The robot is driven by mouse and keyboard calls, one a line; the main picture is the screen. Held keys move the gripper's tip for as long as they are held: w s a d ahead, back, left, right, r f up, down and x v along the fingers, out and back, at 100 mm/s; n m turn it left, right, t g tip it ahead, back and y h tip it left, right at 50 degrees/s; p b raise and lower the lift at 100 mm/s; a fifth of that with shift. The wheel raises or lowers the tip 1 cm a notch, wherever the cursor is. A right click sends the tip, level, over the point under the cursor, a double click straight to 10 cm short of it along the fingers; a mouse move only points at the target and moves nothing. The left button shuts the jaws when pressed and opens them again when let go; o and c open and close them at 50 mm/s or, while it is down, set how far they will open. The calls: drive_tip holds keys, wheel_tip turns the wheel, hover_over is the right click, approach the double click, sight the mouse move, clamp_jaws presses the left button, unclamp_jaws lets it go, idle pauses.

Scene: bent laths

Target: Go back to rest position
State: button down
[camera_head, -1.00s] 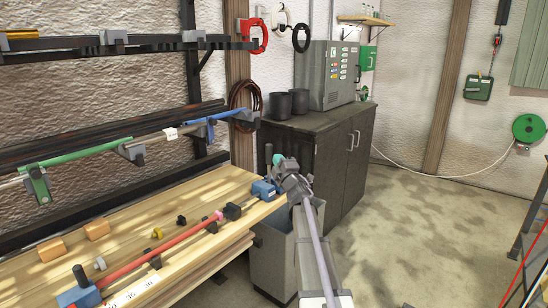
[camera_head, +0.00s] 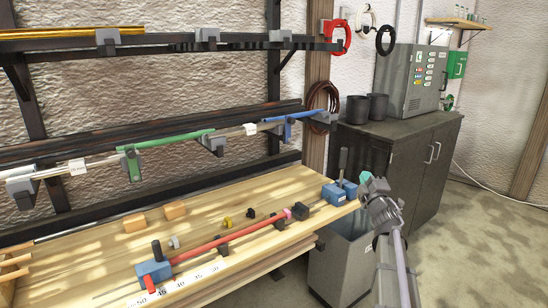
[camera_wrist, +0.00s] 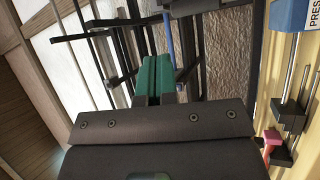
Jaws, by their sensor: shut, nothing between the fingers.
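My gripper (camera_head: 366,175) is at the right end of the workbench, close to the blue clamp block (camera_head: 340,192) in the head view. Its teal fingers also show in the wrist view (camera_wrist: 154,78), pressed together with nothing between them. My arm reaches up to it from the lower right. A red lath (camera_head: 215,244) lies along the bench between the near blue clamp block (camera_head: 153,272) and a black holder with a pink end piece. The gripper appears apart from the lath.
Wall racks with green (camera_head: 165,140) and blue (camera_head: 287,118) laths run behind the bench (camera_head: 240,205). A grey bin (camera_head: 340,262) stands below my gripper. A dark cabinet (camera_head: 405,160) stands behind it. Floor at the right is clear.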

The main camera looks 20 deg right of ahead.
drive_tip(key=s+d+f+m+g+h, duration=0.3)
drive_tip(key=d+f+m+g+h, duration=0.25)
drive_tip(key=m, duration=0.25)
drive_tip(key=s+a+f+m+g+y+p, duration=0.2)
drive_tip(key=s+a+f+m+g, duration=0.5)
drive_tip(key=g, duration=0.1)
drive_tip(key=s+a+g+y+p, duration=0.2)
drive_tip(key=s+a, duration=0.2)
drive_tip(key=a, duration=0.7)
drive_tip(key=s+a+f+n+g+y+p, duration=0.1)
drive_tip(key=s+a, duration=0.4)
drive_tip(key=a, duration=0.6)
drive_tip(key=s+a+f+g+y+p, duration=0.1)
drive_tip(key=s+a+g+y, duration=0.3)
drive_tip(key=a, duration=0.7)
drive_tip(key=shift+s+n+p, duration=0.3)
drive_tip(key=shift+s+p, duration=0.3)
drive_tip(key=shift+p, duration=0.3)
drive_tip(key=shift+a+g+y, duration=0.15)
drive_tip(key=shift+g+y, duration=0.1)
